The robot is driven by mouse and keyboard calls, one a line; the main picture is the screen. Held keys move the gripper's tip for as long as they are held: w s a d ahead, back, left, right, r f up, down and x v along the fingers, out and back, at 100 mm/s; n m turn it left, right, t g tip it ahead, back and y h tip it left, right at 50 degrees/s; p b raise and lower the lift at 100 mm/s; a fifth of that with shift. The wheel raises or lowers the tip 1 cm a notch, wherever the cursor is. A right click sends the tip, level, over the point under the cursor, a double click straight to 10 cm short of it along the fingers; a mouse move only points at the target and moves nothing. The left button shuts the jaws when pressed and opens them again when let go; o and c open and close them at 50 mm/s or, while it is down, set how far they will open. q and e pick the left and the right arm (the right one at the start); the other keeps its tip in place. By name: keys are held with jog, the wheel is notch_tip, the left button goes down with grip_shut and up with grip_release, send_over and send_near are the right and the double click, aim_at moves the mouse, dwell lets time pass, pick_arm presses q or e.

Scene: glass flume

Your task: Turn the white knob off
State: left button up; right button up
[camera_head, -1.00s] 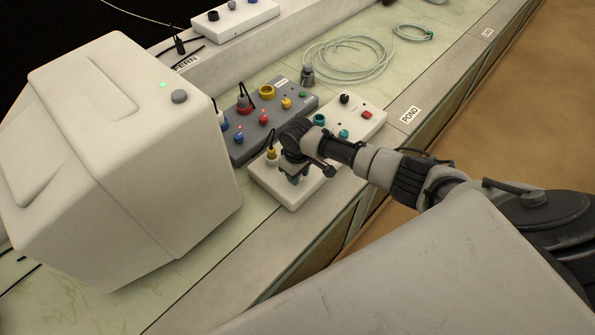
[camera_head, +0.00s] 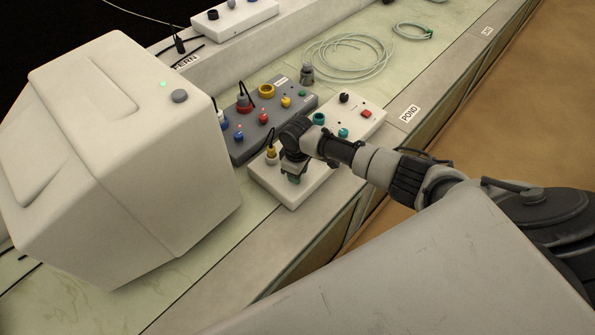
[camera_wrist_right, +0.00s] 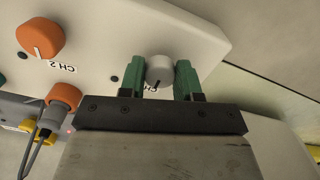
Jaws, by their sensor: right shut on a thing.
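My right gripper (camera_head: 294,176) reaches down over the near end of a white control box (camera_head: 312,186). In the right wrist view its green fingers (camera_wrist_right: 160,80) are shut on the white knob (camera_wrist_right: 159,68), one finger on each side. The knob has a dark pointer mark on its near side, towards the gripper. A label beside it is partly covered by the fingers. In the head view the gripper hides the knob. My left gripper is not in view.
A hose coil (camera_head: 350,57) lies farther along the bench. Floor is clear at right.

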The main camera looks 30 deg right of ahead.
jog(key=o, duration=0.9)
jog(key=shift+o, duration=0.2)
notch_tip(320, 180, up, 11)
jog(key=shift+b, duration=0.45)
jog(key=shift+f, duration=0.1)
